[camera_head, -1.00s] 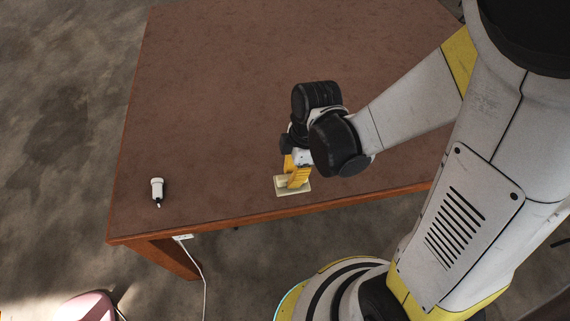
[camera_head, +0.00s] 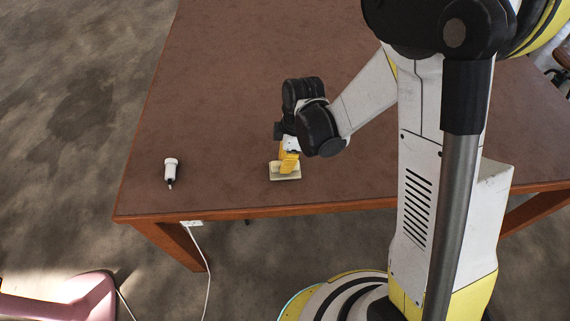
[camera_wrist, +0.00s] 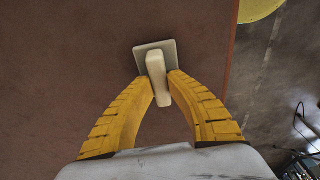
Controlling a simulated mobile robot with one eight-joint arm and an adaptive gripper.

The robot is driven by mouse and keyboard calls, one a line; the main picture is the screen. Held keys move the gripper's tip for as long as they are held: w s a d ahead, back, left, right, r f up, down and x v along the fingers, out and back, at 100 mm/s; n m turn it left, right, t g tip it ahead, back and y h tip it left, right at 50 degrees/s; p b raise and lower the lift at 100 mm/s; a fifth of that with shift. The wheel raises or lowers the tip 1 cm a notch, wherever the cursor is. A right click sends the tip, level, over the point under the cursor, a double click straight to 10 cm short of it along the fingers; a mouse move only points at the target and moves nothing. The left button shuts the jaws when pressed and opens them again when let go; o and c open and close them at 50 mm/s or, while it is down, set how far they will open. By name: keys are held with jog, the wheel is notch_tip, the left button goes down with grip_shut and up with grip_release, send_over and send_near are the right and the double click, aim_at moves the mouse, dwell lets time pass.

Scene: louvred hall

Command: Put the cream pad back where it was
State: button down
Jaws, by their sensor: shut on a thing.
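The cream pad (camera_head: 291,175) is a small flat block with a raised handle, near the front edge of the brown table (camera_head: 225,195). In the wrist view the pad (camera_wrist: 141,53) shows its flat plate, with its handle upright between my yellow fingers. My gripper (camera_head: 287,165) is shut on the handle, pointing down; in the wrist view my gripper (camera_wrist: 161,84) has a fingertip on each side of it. I cannot tell whether the plate touches the table or hangs just above it.
A small white bottle-like thing (camera_head: 171,169) with a dark tip stands on the table to the left. A pink chair (camera_head: 90,300) is on the floor at the lower left. A white cable (camera_head: 208,265) hangs from a socket under the table edge. The table between is bare.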

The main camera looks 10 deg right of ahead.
jog(key=c, duration=1.4)
grip_release()
jog(key=shift+c, duration=0.2)
notch_tip(320, 180, up, 12)
jog(key=d+p, duration=0.2)
jog(key=p, duration=0.3)
jog(key=s+d+r+m+t+h, duration=0.1)
jog(key=s+d+r+m+t, duration=0.2)
jog(key=s+d+r+m, duration=0.2)
jog(key=s+d+r+m+t, duration=0.4)
jog(key=s+d+r+m, duration=0.1)
jog(key=r+m, duration=0.5)
jog(key=shift+s+d+r+m+h, duration=0.2)
jog(key=shift+s+d+m+h, duration=0.2)
jog(key=shift+d+m, duration=0.65)
jog(key=shift+a+m, duration=0.25)
jog(key=shift+a, duration=0.05)
